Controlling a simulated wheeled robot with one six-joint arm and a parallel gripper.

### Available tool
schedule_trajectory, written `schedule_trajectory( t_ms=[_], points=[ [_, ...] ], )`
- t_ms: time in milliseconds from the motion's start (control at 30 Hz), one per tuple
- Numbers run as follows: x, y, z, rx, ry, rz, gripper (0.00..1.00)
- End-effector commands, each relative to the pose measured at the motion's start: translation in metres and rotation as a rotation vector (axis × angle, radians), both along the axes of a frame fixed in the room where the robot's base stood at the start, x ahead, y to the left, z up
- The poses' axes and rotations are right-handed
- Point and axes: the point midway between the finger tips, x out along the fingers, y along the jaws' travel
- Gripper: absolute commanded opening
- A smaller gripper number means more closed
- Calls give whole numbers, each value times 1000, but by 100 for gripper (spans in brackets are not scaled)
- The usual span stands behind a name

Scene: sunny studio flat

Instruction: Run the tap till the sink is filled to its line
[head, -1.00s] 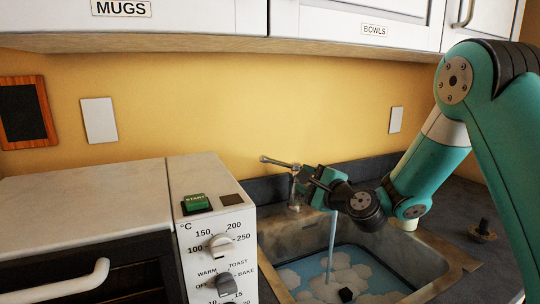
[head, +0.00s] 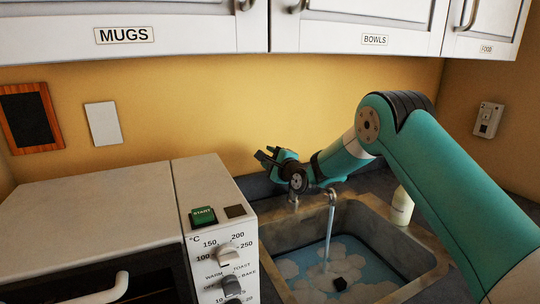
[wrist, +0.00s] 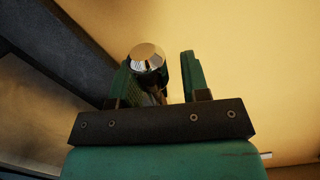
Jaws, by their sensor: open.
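The tap (head: 331,194) stands at the back of the metal sink (head: 437,262), and a stream of water (head: 328,232) runs from its spout. Pale blue water (head: 368,270) with white foam covers the sink's bottom, below the rim. I cannot make out a fill line. My gripper (head: 267,156) is open just above and left of the spout, over the back of the sink. In the wrist view, a round-ended chrome part (wrist: 147,57), likely the tap's lever, shows at the left finger of my gripper (wrist: 160,78). I cannot tell whether they touch.
A white oven (head: 100,205) with a green start button (head: 203,216) stands left of the sink. A small dark object (head: 340,284) is in the water. A pale bottle (head: 402,206) stands right of the sink. Cupboards (head: 185,22) hang above.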

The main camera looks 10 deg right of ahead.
Motion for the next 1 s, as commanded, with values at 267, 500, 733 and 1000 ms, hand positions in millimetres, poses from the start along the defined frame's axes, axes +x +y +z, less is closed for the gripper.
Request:
schedule_trajectory(
  t_ms=[267, 500, 733, 1000],
  points=[
    [2, 1, 0, 1, 1, 0, 42],
    [1, 1, 0, 0, 1, 0, 0],
    [1, 2, -4, -15, -2, 1, 0],
    [1, 3, -4, -43, -8, 2, 0]
  ],
)
